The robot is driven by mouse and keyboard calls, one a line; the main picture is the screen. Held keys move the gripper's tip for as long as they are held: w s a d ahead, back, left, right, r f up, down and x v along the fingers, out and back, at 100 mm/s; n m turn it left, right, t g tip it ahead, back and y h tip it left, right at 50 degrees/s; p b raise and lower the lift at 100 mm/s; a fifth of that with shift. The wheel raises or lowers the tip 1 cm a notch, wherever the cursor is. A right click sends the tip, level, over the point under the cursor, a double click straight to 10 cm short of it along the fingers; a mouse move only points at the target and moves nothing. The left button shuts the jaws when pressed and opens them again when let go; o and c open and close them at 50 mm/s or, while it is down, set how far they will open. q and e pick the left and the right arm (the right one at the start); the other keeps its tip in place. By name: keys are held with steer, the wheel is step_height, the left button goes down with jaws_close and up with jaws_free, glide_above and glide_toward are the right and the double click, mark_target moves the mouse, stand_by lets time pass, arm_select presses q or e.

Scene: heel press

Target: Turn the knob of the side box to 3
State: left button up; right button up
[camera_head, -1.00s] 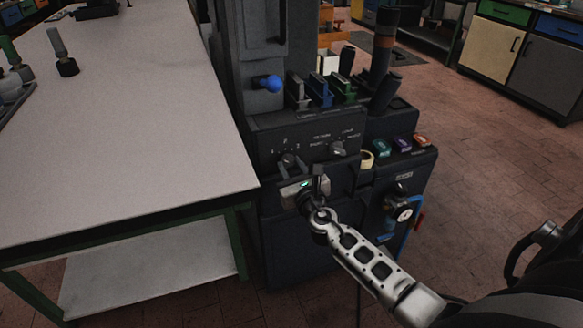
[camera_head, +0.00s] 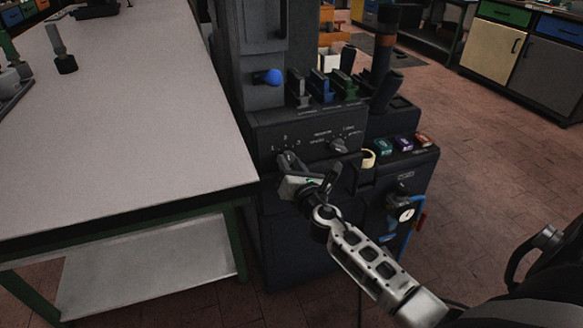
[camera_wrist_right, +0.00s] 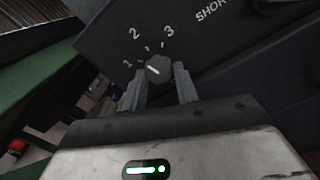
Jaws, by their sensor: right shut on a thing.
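The dial knob (camera_wrist_right: 158,69) is a dark faceted knob with a white pointer line, on the box's dark front panel (camera_wrist_right: 195,40). In the right wrist view the pointer aims up-left, roughly between the marks 1 and 2; the 3 is at the upper right. My right gripper (camera_wrist_right: 159,84) is shut on the knob, one finger on each side. In the head view this gripper (camera_head: 288,163) reaches the panel's left part, just below the numbers, and largely hides the knob. My left gripper is not in view.
A second knob (camera_head: 339,146) sits to the right on the same panel. A gauge (camera_head: 405,214) is at lower right. A table (camera_head: 130,130) with a pale top stands close on the left.

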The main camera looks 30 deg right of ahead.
steer(key=shift+f+m, duration=0.1)
steer(key=shift+m, duration=0.9)
steer(key=m+b, duration=0.1)
steer(key=m, duration=0.3)
steer(key=shift+a+m, duration=0.1)
steer(key=shift+m, duration=0.2)
steer(key=m, duration=0.3)
steer(key=shift+m, duration=0.4)
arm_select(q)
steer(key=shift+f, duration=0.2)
arm_select(e)
steer(key=shift+r+m, duration=0.2)
steer(key=shift+m, duration=0.6)
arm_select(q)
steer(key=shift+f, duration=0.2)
arm_select(e)
steer(key=o, duration=1)
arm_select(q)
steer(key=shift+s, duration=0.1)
